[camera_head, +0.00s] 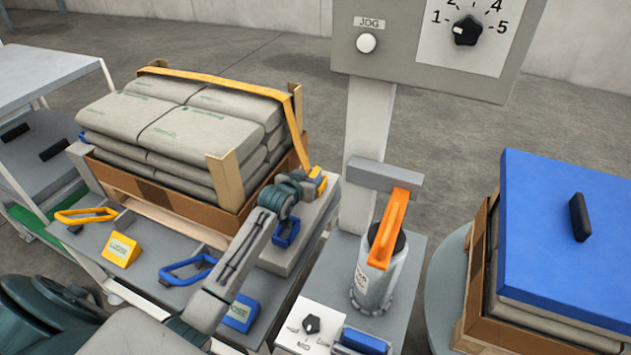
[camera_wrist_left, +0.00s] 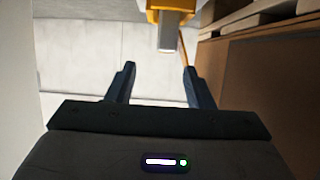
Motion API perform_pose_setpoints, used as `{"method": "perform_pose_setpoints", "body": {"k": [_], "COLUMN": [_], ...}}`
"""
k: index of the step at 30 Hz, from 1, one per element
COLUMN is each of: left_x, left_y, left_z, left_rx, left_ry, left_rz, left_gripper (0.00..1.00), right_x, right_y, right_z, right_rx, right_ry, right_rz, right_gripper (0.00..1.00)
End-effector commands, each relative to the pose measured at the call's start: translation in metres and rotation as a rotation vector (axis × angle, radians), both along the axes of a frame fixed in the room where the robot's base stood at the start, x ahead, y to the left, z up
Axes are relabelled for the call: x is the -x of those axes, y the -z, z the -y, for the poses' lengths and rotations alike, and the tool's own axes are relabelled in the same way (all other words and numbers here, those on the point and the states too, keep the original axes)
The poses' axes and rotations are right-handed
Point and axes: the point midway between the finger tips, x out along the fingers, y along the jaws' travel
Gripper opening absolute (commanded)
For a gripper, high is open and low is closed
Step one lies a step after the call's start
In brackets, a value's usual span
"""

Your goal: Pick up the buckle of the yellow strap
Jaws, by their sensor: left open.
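The yellow strap (camera_head: 230,80) runs over the top of the stacked grey bags and down the corner post of the crate. Its yellow buckle (camera_head: 319,182) hangs at the strap's lower end, partly hidden by my left gripper (camera_head: 303,184) in the head view. In the left wrist view the buckle (camera_wrist_left: 170,8) shows at the top edge, with a grey metal tongue pointing down. My left gripper (camera_wrist_left: 159,72) is open, its two dark fingers apart with nothing held between them. The buckle is beyond the fingertips, roughly in line with the gap. My right gripper is not in view.
The crate of bags (camera_head: 170,200) stands close beside the gripper. Yellow (camera_head: 87,215) and blue (camera_head: 187,269) handles lie on the grey deck. A control post (camera_head: 370,130) and a canister with an orange handle (camera_head: 376,270) stand to the right. A blue-lidded crate (camera_head: 560,240) is farther right.

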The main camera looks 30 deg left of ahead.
Motion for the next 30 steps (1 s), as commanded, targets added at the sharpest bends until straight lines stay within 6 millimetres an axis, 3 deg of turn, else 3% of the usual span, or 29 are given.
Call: {"method": "perform_pose_setpoints", "body": {"k": [12,20,23,28,30], "left_x": [-0.043,-0.046,-0.046,-0.046,-0.046], "left_y": [0.022,0.023,0.023,0.023,0.023], "left_z": [-0.009,-0.01,-0.01,-0.01,-0.01], "left_rx": [0.002,0.0,0.0,0.0,0.0], "left_ry": [-0.001,0.0,0.0,0.0,0.0], "left_rz": [0.0,0.001,0.0,0.0,0.001], "left_gripper": [0.47,0.47,0.34,0.0,0.0], "right_x": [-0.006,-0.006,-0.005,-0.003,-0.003], "right_y": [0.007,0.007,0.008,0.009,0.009], "right_z": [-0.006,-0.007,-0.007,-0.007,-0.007], "right_rx": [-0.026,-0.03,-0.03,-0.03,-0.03], "right_ry": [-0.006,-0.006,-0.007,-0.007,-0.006], "right_rz": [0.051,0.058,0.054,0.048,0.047], "right_gripper": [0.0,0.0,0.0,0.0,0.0]}}
